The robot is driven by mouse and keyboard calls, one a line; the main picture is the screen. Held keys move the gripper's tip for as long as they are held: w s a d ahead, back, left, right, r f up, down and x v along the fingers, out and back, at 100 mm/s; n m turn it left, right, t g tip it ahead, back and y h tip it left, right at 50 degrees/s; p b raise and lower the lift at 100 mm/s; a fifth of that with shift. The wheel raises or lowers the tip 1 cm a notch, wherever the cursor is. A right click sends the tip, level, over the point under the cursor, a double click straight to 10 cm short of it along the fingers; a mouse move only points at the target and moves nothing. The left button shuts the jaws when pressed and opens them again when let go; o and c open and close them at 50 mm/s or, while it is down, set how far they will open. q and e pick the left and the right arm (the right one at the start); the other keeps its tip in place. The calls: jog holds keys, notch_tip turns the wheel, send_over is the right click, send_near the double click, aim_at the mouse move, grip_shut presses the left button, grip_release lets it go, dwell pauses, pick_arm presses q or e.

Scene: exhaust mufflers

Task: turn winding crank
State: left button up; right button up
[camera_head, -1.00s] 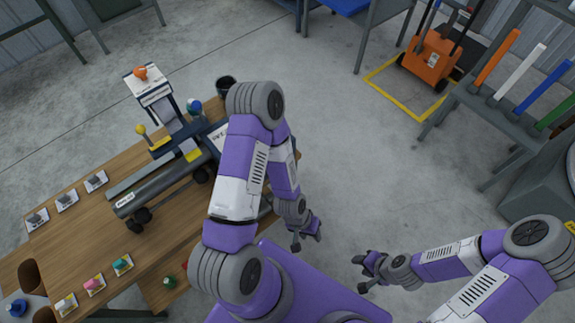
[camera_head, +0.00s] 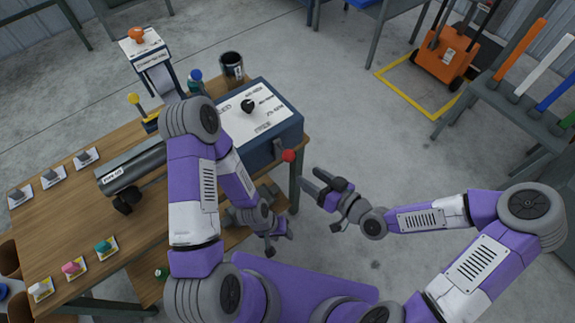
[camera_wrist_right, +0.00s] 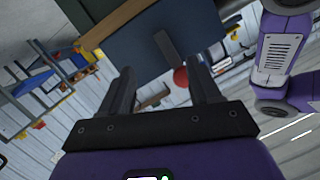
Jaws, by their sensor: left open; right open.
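The winding crank is a dark grey arm with a red ball knob (camera_head: 289,155) on the right side of a dark blue box (camera_head: 268,152) with a white top. In the right wrist view the crank arm (camera_wrist_right: 167,47) hangs on the box's face, and its red knob (camera_wrist_right: 181,76) shows between the fingertips. My right gripper (camera_head: 316,183) is open and empty, a little to the right of and below the knob, apart from it. Its fingers (camera_wrist_right: 163,85) point at the box face. My left gripper (camera_head: 280,243) is open and empty, low beside the table's right edge.
The box stands on a wooden table (camera_head: 60,215) with a grey cylinder (camera_head: 135,165), a dark cup (camera_head: 232,66) and several labelled small parts. My left arm covers part of the table. The floor (camera_head: 340,120) right of the table is clear up to an orange pallet jack (camera_head: 445,55).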

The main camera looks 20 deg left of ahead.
aim_at(294, 159)
jog(key=w+a+r+n+y+b, duration=0.1)
jog(key=a, duration=0.1)
jog(key=w+a+r, duration=0.1)
jog(key=a, duration=0.2)
jog(key=w+a+r+n+y+b, duration=0.1)
jog(key=a+r, duration=0.1)
jog(key=shift+w+a+r+n+t+y+b, duration=0.1)
jog(key=shift+w+a+n+t+y+b, duration=0.05)
jog(key=shift+a+n+t+y+b, duration=0.2)
pick_arm(q)
notch_tip(294, 159, down, 4)
jog(key=shift+r, duration=0.2)
pick_arm(e)
grip_shut()
